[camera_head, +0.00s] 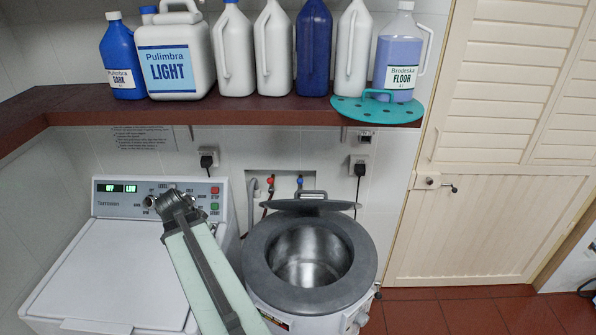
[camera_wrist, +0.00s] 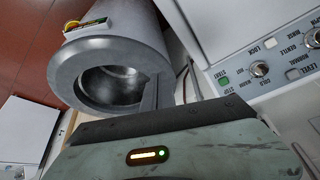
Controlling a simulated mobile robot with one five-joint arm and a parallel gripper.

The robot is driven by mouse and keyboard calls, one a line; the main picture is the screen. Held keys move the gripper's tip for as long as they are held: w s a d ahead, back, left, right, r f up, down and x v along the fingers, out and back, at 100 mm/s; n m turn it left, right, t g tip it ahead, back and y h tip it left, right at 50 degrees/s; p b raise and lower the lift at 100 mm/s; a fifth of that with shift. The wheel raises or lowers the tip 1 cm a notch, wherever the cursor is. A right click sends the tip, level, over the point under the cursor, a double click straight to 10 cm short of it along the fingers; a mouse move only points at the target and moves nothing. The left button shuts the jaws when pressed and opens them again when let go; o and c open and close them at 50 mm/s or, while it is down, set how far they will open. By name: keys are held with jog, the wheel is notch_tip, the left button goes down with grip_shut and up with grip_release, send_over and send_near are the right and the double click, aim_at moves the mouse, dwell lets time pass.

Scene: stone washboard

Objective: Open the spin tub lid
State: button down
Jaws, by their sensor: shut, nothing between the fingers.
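The spin tub (camera_head: 262,242) is a round white tub with a grey rim, right of the washing machine. Its mouth is uncovered and the bare metal inside shows. The spin tub lid (camera_head: 300,205), thin and dark with a handle on top, stands tilted up at the rear of the rim, seen nearly edge-on. The tub also shows in the wrist view (camera_wrist: 85,62), its mouth open. My gripper (camera_head: 174,201) is shut and empty, above the washing machine's panel and left of the tub, apart from the lid. Its fingertips are hard to make out in the wrist view.
The washing machine (camera_head: 110,270) stands at left with its control panel (camera_head: 120,205) behind my gripper. A brown shelf (camera_head: 240,112) above holds several bottles and a teal disc (camera_head: 377,108) with a handle. A cream louvred door (camera_head: 475,235) and red floor (camera_head: 470,315) lie right.

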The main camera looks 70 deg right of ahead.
jog(key=s+d+r+m+h+p, duration=0.1)
jog(key=s+d+r+m+p, duration=0.1)
jog(key=s+d+r+m, duration=0.2)
jog(key=s+d+r+m+g+p, duration=0.1)
jog(key=s+d+r+m+p, duration=0.1)
jog(key=s+d, duration=0.6)
jog(key=s+d+r+m+g+h+p, duration=0.1)
jog(key=s+d+r+m+p, duration=0.1)
jog(key=s+d+r+m, duration=0.3)
jog(key=shift+s+d+r+m+h, duration=0.1)
jog(key=shift+s+d+r, duration=0.2)
jog(key=shift+d, duration=0.25)
jog(key=shift+s+d+r+m+h, duration=0.1)
jog(key=shift+s+d+r, duration=0.1)
jog(key=shift+s+d, duration=0.25)
jog(key=shift+s+d+r+m+h, duration=0.1)
jog(key=shift+s+d+r, duration=0.15)
jog(key=shift+d, duration=0.4)
jog(key=shift+d+f+g+b, duration=0.2)
jog(key=shift+f+g+b, duration=0.1)
jog(key=shift+f+b, duration=0.2)
jog(key=b+x, duration=0.7)
jog(key=x, duration=0.2)
jog(key=shift+w+f, duration=0.1)
jog(key=shift+d, duration=0.1)
